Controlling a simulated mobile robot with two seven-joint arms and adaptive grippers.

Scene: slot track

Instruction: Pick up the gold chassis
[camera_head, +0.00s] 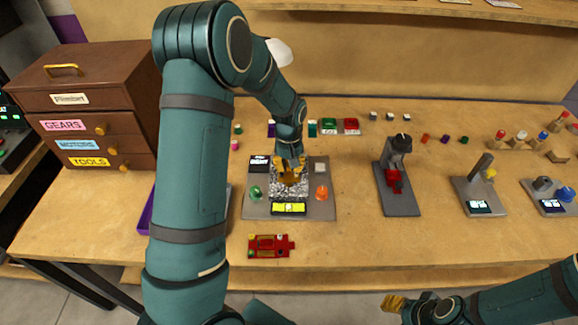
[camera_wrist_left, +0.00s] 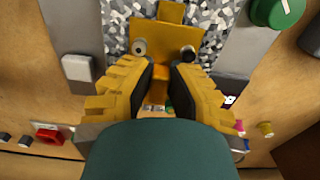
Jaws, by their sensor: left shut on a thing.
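The gold chassis (camera_head: 291,180) is at the speckled grey bed (camera_head: 278,191) of the grey station in the middle of the table. My left gripper (camera_head: 290,164) reaches down onto it from above. In the left wrist view the gold chassis (camera_wrist_left: 172,40) shows between and beyond the yellow fingers of my left gripper (camera_wrist_left: 160,72), which are shut on it. Whether it touches the bed cannot be told. My right gripper (camera_head: 394,303) is low at the bottom right, away from the chassis, and its jaw opening cannot be made out.
The station has a green button (camera_head: 256,192), an orange one (camera_head: 321,192) and a yellow display (camera_head: 289,208). A red chassis (camera_head: 270,245) lies in front. A brown drawer cabinet (camera_head: 95,105) stands left. A red-and-grey device (camera_head: 396,180) stands right, with clear table between.

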